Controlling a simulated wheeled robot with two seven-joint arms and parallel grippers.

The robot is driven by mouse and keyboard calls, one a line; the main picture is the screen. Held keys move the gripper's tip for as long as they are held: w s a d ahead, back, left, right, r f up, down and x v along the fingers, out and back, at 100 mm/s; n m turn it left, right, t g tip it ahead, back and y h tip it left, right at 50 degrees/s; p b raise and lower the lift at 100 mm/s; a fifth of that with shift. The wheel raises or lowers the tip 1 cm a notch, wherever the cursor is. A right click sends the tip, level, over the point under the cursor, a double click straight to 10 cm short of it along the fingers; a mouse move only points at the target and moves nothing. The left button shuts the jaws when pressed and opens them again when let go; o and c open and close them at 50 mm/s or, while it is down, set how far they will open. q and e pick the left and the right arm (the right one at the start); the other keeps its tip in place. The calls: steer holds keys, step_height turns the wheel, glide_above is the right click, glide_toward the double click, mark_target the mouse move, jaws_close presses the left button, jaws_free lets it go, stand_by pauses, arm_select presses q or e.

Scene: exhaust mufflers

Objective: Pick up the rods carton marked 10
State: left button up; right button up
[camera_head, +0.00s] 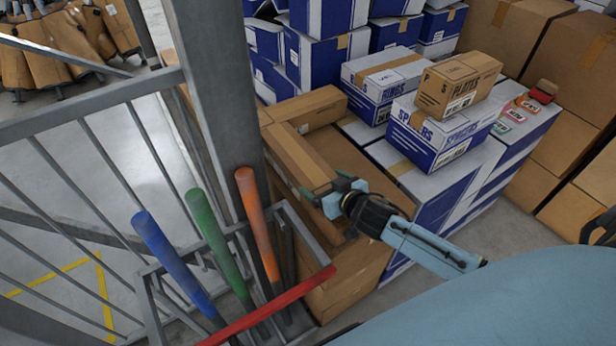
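A long narrow brown carton (297,155) lies on brown boxes just right of the grey post. No number is readable on it, so I cannot tell whether it is the rods carton marked 10. My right gripper (332,190) is at the carton's near end, its green fingers apart on either side of that end. I cannot tell whether the fingers press on the carton. A similar brown carton (313,106) lies behind it, crosswise. My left gripper is not in view.
A grey post (212,80) and railing stand at left, with a rack of blue, green, orange and red bars (258,225) in front. A blue-white spurs box (440,135) carries a brown plates box (458,85). A rings box (385,75) stands behind.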

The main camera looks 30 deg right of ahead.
steer(key=c, duration=0.9)
steer(key=shift+w+r, duration=0.1)
steer(key=shift+r, duration=0.1)
steer(key=shift+c, duration=0.7)
